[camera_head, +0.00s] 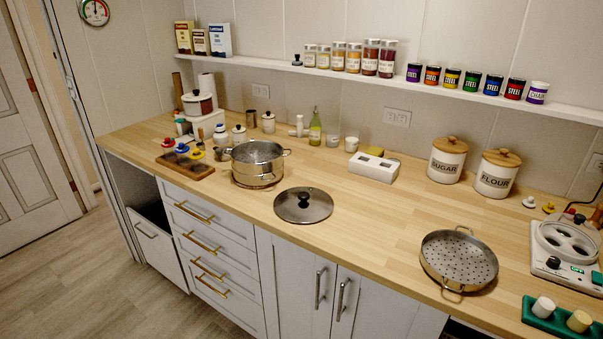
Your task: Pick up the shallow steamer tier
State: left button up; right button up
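A shallow steamer tier (459,262), a round grey metal pan with a perforated floor and two loop handles, lies on the wooden counter (375,235) at the right, near the front edge. One handle points to the back and the other to the front edge. It looks empty. A deeper metal steamer pot (257,165) with two side handles stands left of centre. A round lid with a black knob (303,205) lies flat on the counter between them. Neither of my grippers shows in the head view.
A white appliance (563,250) and a green tray with two small pieces (560,318) stand right of the tier. Sugar (447,160) and flour (496,175) canisters stand behind it. The counter between lid and tier is clear. A wall shelf (400,84) holds jars and tins.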

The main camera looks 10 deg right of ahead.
aim_at(459, 261)
jog(key=z, duration=1.3)
jog(key=i+l+u, duration=0.1)
jog(key=l, duration=0.25)
jog(key=i+l+u, duration=0.1)
jog(key=i+l, duration=0.15)
jog(key=i+l+u, duration=0.15)
jog(key=l, duration=0.3)
